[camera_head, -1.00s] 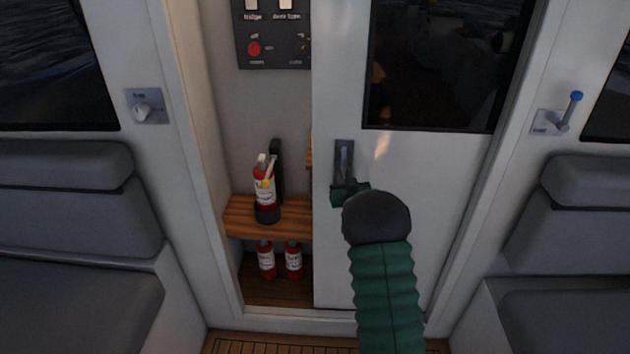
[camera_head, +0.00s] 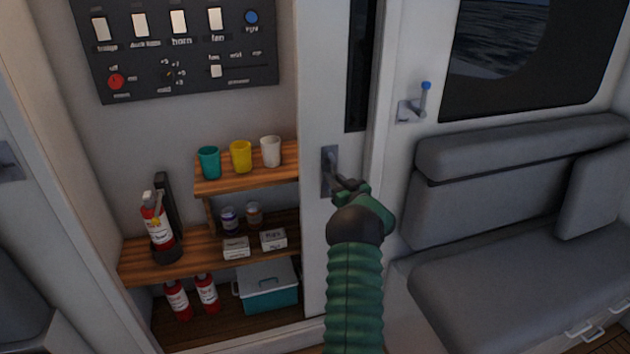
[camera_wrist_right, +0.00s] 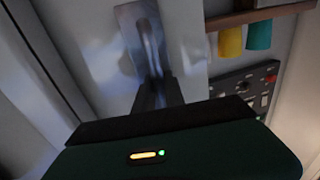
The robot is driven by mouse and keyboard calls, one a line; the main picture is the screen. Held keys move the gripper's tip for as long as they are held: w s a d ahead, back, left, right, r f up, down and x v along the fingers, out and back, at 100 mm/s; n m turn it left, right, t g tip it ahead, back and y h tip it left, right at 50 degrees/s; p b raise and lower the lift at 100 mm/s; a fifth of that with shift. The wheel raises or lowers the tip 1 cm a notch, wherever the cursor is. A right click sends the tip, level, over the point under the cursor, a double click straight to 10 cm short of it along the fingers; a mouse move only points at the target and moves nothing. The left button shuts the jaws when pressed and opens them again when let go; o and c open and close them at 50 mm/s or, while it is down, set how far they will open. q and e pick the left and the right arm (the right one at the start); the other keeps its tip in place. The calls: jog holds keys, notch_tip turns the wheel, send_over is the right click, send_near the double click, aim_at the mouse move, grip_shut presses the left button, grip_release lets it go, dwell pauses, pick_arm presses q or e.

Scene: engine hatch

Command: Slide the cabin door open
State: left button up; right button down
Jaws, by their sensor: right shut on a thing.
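The white cabin door (camera_head: 318,258) is slid well to the right, so only a narrow strip of its face and dark window shows beside the right frame. Its recessed metal handle (camera_head: 327,181) sits near the door's left edge. My right gripper (camera_head: 342,183) is at the handle with its fingers shut on it. In the right wrist view the dark fingers (camera_wrist_right: 158,92) meet the lower part of the handle (camera_wrist_right: 143,42). The exact grip is partly hidden by the gripper body. My left gripper is not in view.
The opening left of the door shows wooden shelves (camera_head: 190,252) with cups, jars, boxes, fire extinguishers and a teal cooler (camera_head: 268,287). A switch panel (camera_head: 180,45) hangs above. A grey seat (camera_head: 500,270) and a blue-tipped lever (camera_head: 415,105) are at right.

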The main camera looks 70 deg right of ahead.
jog(key=shift+s+d, duration=0.7)
jog(key=shift+s, duration=0.1)
jog(key=c, duration=1.4)
grip_release()
jog(key=v, duration=1.6)
jog(key=shift+s+a, duration=0.2)
jog(key=shift+s, duration=0.05)
jog(key=shift+f, duration=0.1)
